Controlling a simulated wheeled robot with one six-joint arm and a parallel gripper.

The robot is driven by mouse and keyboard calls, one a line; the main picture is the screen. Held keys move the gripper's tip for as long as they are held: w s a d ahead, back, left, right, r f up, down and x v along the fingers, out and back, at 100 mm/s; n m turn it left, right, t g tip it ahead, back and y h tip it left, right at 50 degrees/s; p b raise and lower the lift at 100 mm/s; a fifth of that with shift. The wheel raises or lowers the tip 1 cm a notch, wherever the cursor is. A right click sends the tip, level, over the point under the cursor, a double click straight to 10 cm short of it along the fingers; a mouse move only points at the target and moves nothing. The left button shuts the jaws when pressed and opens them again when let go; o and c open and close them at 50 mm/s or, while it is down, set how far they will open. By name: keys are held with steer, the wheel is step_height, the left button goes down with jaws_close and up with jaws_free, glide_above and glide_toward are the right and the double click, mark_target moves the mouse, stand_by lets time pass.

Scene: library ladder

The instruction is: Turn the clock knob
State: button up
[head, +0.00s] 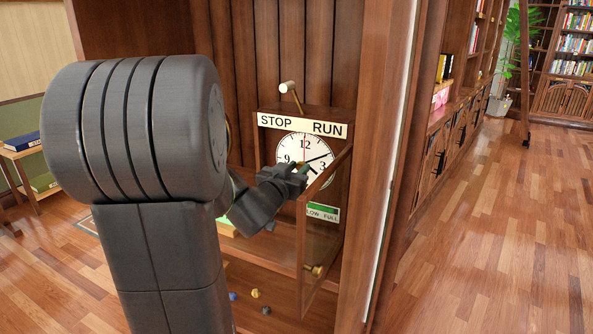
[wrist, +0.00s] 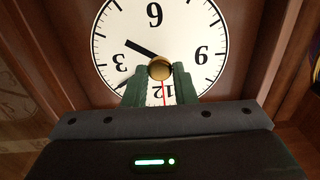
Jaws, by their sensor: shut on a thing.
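The clock has a white face (head: 290,150) in a wooden case, partly hidden by my gripper in the head view. In the wrist view the face (wrist: 112,38) appears upside down. The round brass clock knob (wrist: 160,68) is at its centre, with black hands and a red hand around it. My gripper (wrist: 160,76) has its green fingers on both sides of the knob, shut on it. In the head view my gripper (head: 302,170) reaches the face from the left; the knob is hidden there.
A glass door (head: 318,235) with a brass knob (head: 314,270) stands open beside my gripper. A lever with a white handle (head: 288,87) rises above the STOP/RUN label (head: 303,124). A green LOW/FULL gauge (head: 322,211) sits below the face. Open floor (head: 500,220) lies right.

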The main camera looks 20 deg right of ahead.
steer(key=shift+f+m, duration=0.1)
steer(key=shift+m, duration=0.3)
steer(key=m+b, duration=0.3)
steer(key=m, duration=0.2)
steer(key=shift+m, duration=0.4)
steer(key=m+b, duration=0.3)
steer(key=m, duration=0.4)
steer(key=m+b, duration=0.4)
steer(key=m, duration=0.2)
steer(key=m+b, duration=0.3)
steer(key=m, duration=0.4)
steer(key=shift+f+m, duration=0.25)
steer(key=shift+m, duration=0.05)
steer(key=o, duration=1)
steer(key=shift+c, duration=0.2)
steer(key=shift+s+r, duration=0.1)
